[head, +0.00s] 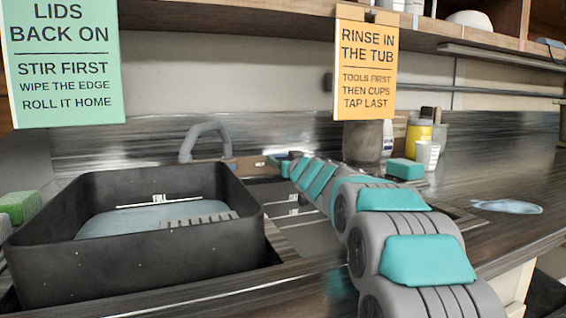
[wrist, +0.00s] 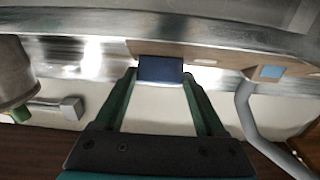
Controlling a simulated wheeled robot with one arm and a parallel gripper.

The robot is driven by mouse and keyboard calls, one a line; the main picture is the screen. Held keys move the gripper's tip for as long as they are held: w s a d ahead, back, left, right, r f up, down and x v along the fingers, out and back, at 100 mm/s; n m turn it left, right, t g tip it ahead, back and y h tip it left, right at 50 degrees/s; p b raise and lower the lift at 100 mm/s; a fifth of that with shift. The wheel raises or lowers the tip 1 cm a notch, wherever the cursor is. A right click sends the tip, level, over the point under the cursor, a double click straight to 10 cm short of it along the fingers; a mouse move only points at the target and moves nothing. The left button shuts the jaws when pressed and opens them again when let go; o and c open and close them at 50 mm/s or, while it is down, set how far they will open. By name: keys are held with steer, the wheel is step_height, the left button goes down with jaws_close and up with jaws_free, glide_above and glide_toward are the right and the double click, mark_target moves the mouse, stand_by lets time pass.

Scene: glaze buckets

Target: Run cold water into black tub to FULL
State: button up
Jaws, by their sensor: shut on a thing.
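The black tub (head: 215,251) stands at the left in the head view. A pale blue patch that looks like water (head: 130,221) lies inside it, below a white line marked FULL (head: 173,201) on the inner wall. The grey tap spout (head: 206,128) arches behind the tub's far rim; whether water runs from it is hidden. The spout also shows at the right in the wrist view (wrist: 252,118). My gripper (head: 276,163) reaches the wooden tap board. In the wrist view my gripper (wrist: 160,72) is shut on a dark blue block (wrist: 160,69) in front of that board.
A pale blue square (wrist: 271,72) sits on the wooden board (wrist: 212,72). Green sponges (head: 18,205) lie left of the tub. A shelf overhangs the back.

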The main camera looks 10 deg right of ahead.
steer(key=o, duration=1.3)
steer(key=shift+s, duration=0.1)
steer(key=shift+s+d+b, duration=0.2)
steer(key=shift+s+d, duration=0.05)
steer(key=shift+s, duration=1)
steer(key=shift+s+d+b, duration=0.15)
steer(key=shift+s+d, duration=0.1)
steer(key=shift+s, duration=1)
steer(key=shift+s+d+b, duration=0.2)
steer(key=shift+s+d, duration=0.05)
steer(key=shift+s, duration=1)
